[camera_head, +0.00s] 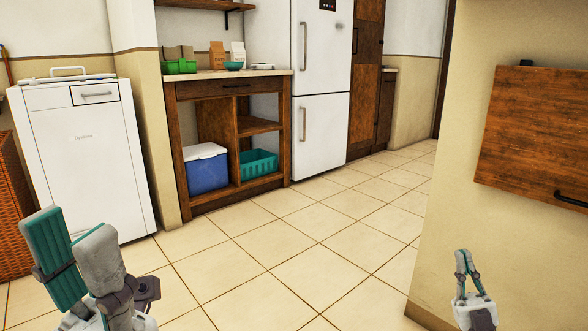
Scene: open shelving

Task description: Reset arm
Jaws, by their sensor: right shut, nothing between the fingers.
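My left gripper (78,245) is at the lower left of the head view, large and close to the camera, above the tiled floor. My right gripper (467,258) is at the lower right, smaller in the picture, in front of the beige wall. Its thin fingers are shut and nothing shows between them. Neither gripper touches furniture.
A white washing machine (90,150) stands at the left beside a wicker basket (10,210). Wooden open shelving (284,140) holds a blue cooler (207,170) and a teal basket (259,163). A white fridge (318,120) stands behind. A wooden cabinet (535,130) hangs at the right. The tiled floor (300,240) is clear.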

